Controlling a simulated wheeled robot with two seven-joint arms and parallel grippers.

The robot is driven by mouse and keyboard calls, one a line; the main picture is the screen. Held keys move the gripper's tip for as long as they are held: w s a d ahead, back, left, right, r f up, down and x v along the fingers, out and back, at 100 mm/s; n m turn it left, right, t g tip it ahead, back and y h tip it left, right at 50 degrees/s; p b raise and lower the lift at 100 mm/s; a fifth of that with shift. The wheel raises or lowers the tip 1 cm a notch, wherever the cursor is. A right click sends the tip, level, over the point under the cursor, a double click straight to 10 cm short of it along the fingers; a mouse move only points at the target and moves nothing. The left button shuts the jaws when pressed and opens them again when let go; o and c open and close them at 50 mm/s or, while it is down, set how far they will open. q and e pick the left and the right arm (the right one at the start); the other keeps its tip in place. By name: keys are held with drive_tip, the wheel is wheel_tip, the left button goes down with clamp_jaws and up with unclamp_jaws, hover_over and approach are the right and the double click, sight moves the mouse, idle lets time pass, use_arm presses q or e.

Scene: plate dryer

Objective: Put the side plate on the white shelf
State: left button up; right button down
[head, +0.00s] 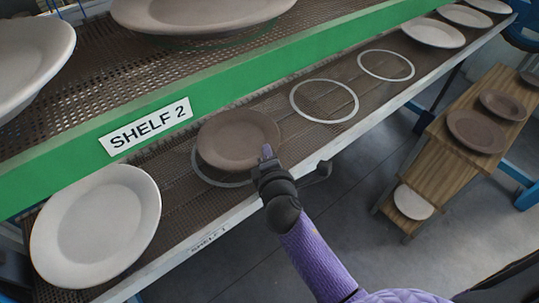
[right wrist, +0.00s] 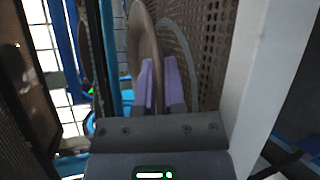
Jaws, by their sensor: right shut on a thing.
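The brown side plate (head: 238,140) is over a white ring mark (head: 203,175) on the white shelf (head: 255,203), labelled SHELF 1. The ring shows past the plate's lower left edge. My right gripper (head: 267,154) is shut on the plate's near rim. In the right wrist view the purple fingers (right wrist: 162,85) pinch the plate (right wrist: 143,40), seen edge-on beside the mesh. I cannot tell whether the plate touches the shelf. My left gripper is not in view.
Two empty rings (head: 324,101) (head: 386,65) lie to the right. A white plate (head: 97,225) is at the shelf's left, another (head: 433,33) at its far end. The green shelf edge (head: 240,85) runs above. A wooden stand (head: 450,155) with several plates is at right.

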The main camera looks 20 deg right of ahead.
drive_tip(key=shift+r, duration=0.1)
drive_tip(key=c, duration=0.7)
unclamp_jaws()
drive_tip(key=shift+s, duration=0.1)
drive_tip(key=v, duration=0.7)
drive_tip(key=shift+p, duration=0.35)
drive_tip(key=shift+s+a+r, duration=0.1)
drive_tip(key=shift+s, duration=0.05)
